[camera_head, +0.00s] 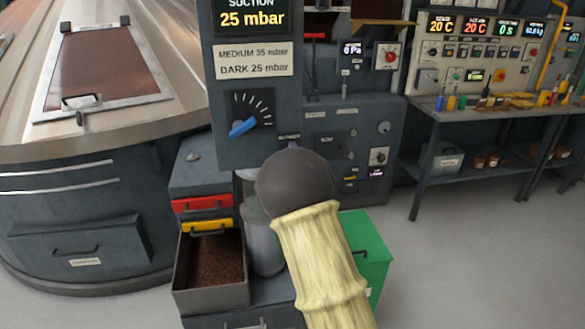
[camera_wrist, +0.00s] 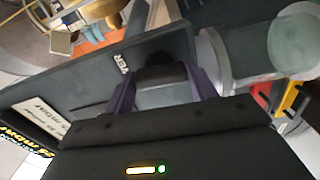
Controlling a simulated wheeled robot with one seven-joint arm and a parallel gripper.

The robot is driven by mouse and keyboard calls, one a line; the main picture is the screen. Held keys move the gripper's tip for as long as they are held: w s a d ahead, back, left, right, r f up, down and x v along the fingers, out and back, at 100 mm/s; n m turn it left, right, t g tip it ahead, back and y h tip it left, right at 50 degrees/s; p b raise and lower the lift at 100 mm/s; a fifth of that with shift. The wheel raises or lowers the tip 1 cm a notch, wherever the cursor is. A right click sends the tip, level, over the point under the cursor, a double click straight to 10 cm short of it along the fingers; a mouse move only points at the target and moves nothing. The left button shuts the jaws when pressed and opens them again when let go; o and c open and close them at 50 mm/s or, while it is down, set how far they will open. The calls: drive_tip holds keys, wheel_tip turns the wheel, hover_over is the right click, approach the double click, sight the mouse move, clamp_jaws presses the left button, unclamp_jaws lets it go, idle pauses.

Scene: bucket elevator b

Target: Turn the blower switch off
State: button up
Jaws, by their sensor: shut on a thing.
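The grey suction panel (camera_head: 255,75) stands in the middle of the head view, with a small blower label (camera_head: 289,137) near its lower right edge. The same panel shows from close up in the wrist view (camera_wrist: 85,85), with a partly cut-off label. My gripper (camera_wrist: 161,72) has its two purple fingers against the panel's edge. They are shut on a dark block, apparently the blower switch (camera_wrist: 162,76). Its on or off position cannot be told. In the head view my dark wrist and pale yellow arm hide the switch and nearly all of the gripper.
A blue knob (camera_head: 242,127) sits on the panel under the 25 mbar display (camera_head: 252,18). Below are red (camera_head: 202,203) and yellow handles (camera_head: 207,225), an open drawer of brown grains (camera_head: 178,275) and a green bin (camera_head: 368,250). Floor is clear at right.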

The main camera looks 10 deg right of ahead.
drive_tip(key=shift+a+f+n+b, duration=0.15)
drive_tip(key=shift+n+b, duration=0.15)
drive_tip(key=shift+n, duration=0.2)
drive_tip(key=o, duration=1)
drive_tip(key=shift+s, duration=0.1)
drive_tip(key=s+b, duration=0.3)
drive_tip(key=s, duration=1.4)
drive_tip(key=shift+s, duration=0.1)
